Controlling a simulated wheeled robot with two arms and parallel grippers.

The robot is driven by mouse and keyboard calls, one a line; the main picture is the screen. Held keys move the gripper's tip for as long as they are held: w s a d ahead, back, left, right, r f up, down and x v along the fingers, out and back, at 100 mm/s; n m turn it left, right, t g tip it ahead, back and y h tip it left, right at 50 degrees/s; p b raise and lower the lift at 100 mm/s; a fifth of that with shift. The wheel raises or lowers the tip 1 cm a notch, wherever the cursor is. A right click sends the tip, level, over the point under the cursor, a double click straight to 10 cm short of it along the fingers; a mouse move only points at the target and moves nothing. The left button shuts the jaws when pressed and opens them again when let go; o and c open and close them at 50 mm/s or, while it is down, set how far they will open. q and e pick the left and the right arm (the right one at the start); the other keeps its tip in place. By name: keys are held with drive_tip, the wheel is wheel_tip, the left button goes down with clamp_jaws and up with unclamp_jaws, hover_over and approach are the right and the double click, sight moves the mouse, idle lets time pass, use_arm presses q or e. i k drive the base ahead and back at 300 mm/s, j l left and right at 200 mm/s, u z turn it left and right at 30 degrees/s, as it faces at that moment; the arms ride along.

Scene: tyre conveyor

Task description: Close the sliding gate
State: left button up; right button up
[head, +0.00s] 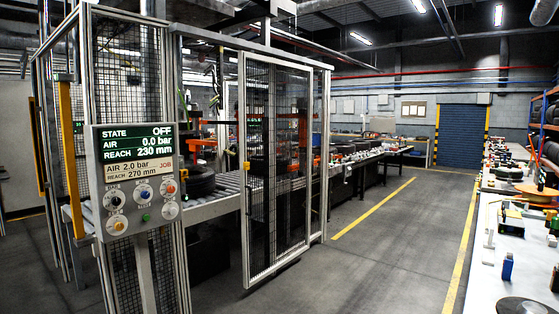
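The sliding gate (283,165) is a dark mesh panel in a grey metal frame. It hangs under a top rail (250,45) at the right part of the cell front. A small yellow piece (246,166) sits on its left upright. Left of the gate is a gap without mesh, up to the fence post behind the control panel (138,180). A roller conveyor (228,184) and a black tyre (200,181) show through this gap. The gate stands partly open. Neither of my grippers is in view.
The control panel reads STATE OFF, AIR 0.0 bar, REACH 230 mm. A yellow upright bar (70,160) stands left of it. Grey floor (370,250) is free in front of the gate and to its right. A cluttered white bench (490,260) runs along the right side.

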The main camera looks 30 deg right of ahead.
sight(243, 164)
drive_tip(key=i+l+z, duration=0.35)
drive_tip(key=i, duration=0.4)
drive_tip(key=i+j+z, duration=0.1)
drive_tip(key=i+z, duration=0.25)
drive_tip(key=i, duration=0.4)
drive_tip(key=i+j+z, duration=0.15)
drive_tip(key=i+z, duration=0.2)
drive_tip(key=i, duration=0.4)
drive_tip(key=i+l+z, duration=0.15)
drive_tip(key=i+z, duration=0.65)
drive_tip(key=i+j+z, duration=0.1)
drive_tip(key=i+z, duration=0.3)
drive_tip(key=i+u, duration=0.1)
drive_tip(key=i, duration=0.5)
drive_tip(key=i+l, duration=0.15)
drive_tip(key=i, duration=0.45)
drive_tip(key=i+l+u, duration=0.15)
drive_tip(key=i, duration=0.45)
